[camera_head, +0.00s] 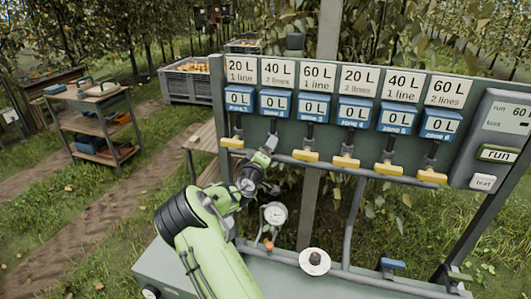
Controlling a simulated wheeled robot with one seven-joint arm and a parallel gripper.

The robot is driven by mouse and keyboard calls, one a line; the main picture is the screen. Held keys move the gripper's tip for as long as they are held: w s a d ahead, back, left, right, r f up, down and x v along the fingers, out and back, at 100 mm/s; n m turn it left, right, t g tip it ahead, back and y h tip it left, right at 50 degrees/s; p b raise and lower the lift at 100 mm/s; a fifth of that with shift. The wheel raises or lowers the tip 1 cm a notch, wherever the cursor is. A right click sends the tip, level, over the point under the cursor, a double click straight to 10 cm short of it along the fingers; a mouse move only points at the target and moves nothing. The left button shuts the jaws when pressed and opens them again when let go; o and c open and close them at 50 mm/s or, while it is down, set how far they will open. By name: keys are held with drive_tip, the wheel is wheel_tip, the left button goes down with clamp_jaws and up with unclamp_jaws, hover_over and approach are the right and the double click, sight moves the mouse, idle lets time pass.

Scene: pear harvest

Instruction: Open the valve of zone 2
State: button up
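My gripper (268,146) is at the foot of this stem, in front of the spot where the zone 2 valve handle would sit. No yellow handle shows there, so its position is hidden. Whether the fingers are apart, or touch the handle, cannot be told. The zone 1 yellow handle (231,142) is close on the left, the zone 3 yellow handle (305,156) on the right. Both lie crosswise.
More yellow handles (388,169) line the pipe to the right. A pressure gauge (274,213) and a white dial (315,261) sit lower. A wooden cart (99,127) and a grey fruit bin (187,86) stand behind left.

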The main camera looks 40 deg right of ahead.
drive_tip(key=n+p, duration=0.1)
drive_tip(key=n, duration=0.4)
drive_tip(key=shift+r+n, duration=0.15)
drive_tip(key=shift+n, duration=0.25)
drive_tip(key=shift+p, duration=0.3)
drive_tip(key=o, duration=0.8)
drive_tip(key=shift+w, duration=0.1)
drive_tip(key=shift+f, duration=0.2)
drive_tip(key=b+v, duration=0.3)
drive_tip(key=v, duration=1.2)
drive_tip(key=shift+s+a, duration=0.25)
drive_tip(key=shift+a, duration=0.05)
